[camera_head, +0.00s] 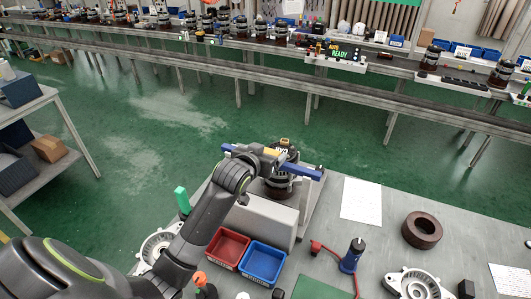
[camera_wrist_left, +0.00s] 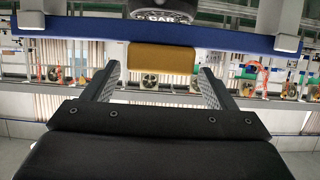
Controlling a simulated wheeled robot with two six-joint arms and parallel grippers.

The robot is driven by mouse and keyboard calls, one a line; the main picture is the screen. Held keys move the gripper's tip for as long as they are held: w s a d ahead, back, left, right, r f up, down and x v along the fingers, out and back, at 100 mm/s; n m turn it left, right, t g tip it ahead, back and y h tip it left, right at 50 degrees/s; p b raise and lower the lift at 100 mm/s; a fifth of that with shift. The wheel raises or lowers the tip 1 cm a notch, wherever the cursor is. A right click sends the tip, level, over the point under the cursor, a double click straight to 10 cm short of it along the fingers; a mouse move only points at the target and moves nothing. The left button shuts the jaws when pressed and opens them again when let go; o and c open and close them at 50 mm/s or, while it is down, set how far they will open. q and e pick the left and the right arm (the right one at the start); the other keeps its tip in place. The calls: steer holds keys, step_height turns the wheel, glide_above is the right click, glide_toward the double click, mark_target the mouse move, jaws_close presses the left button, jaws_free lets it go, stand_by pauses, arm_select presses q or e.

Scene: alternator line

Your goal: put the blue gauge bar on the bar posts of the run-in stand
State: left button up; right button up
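My left gripper (camera_head: 262,155) is at the bar's middle. Its fingers (camera_wrist_left: 156,70) stand apart on either side of the yellow grip, with a visible gap at the left finger. My right gripper is not in view.
A grey box (camera_head: 265,222) stands before the stand. Red (camera_head: 228,248) and blue (camera_head: 262,262) bins, a white sheet (camera_head: 361,201), a dark ring (camera_head: 422,230) and metal housings (camera_head: 412,284) lie on the bench. A shelf (camera_head: 45,165) stands left. Conveyor lines run behind the green floor.

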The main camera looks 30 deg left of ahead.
arm_select(q)
steer(key=shift+o, duration=0.4)
steer(key=shift+r, duration=0.15)
steer(key=shift+s, duration=0.1)
steer(key=shift+s+r, duration=0.1)
steer(key=shift+s, duration=0.2)
steer(key=b+v, duration=0.3)
steer(key=v, duration=0.8)
steer(key=shift+s, duration=0.15)
